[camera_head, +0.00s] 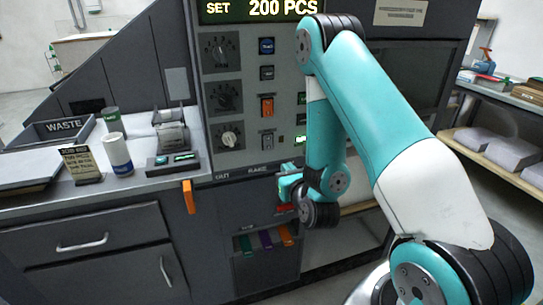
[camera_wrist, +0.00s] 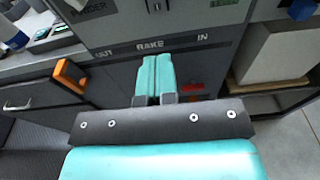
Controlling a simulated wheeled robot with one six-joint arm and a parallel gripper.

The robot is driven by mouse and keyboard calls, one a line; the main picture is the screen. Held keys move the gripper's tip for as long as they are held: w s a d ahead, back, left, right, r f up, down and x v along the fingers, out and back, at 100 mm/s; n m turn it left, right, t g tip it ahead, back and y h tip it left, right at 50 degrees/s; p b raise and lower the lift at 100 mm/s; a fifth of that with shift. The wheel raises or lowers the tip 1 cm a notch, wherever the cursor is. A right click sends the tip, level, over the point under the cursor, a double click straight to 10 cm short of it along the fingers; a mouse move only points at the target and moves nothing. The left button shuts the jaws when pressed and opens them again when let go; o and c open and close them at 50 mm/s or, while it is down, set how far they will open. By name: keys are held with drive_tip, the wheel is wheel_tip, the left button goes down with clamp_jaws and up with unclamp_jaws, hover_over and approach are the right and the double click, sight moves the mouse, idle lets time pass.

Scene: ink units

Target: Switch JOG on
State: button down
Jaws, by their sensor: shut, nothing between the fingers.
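The grey control panel (camera_head: 245,155) stands upright in the middle of the head view. It carries a column of small controls: a blue one (camera_head: 266,46), a dark one (camera_head: 267,73), an orange switch (camera_head: 267,105) and a grey switch (camera_head: 267,140). Their labels are too small to read, so I cannot tell which one is JOG. My gripper (camera_head: 284,187) is below these controls, in front of the dark lower cabinet. In the wrist view my gripper (camera_wrist: 157,62) is shut with its teal fingers together and empty, near the strip lettered RAKE and IN.
Three dial knobs (camera_head: 229,136) line the panel's left side. A display (camera_head: 258,9) above reads SET 200 PCS. The counter at left holds a white cylinder (camera_head: 118,153), a sign (camera_head: 80,164) and a WASTE tray (camera_head: 64,127). An orange handle (camera_head: 189,196) sticks out below the counter edge.

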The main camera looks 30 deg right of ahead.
drive_tip(key=shift+w+b, duration=0.85)
drive_tip(key=shift+b, duration=1.85)
drive_tip(key=p, duration=0.7)
approach(269, 148)
drive_tip(key=x, duration=0.4)
drive_tip(key=shift+w+d+r, duration=0.15)
drive_tip(key=shift+w+r, duration=0.15)
drive_tip(key=shift+w, duration=0.05)
drive_tip(key=p+x, duration=0.2)
drive_tip(key=p, duration=0.3)
drive_tip(key=shift+w+d+f+p, duration=0.1)
drive_tip(key=shift+w+f+p, duration=0.25)
drive_tip(key=shift+p, duration=0.45)
drive_tip(key=shift+f, duration=0.1)
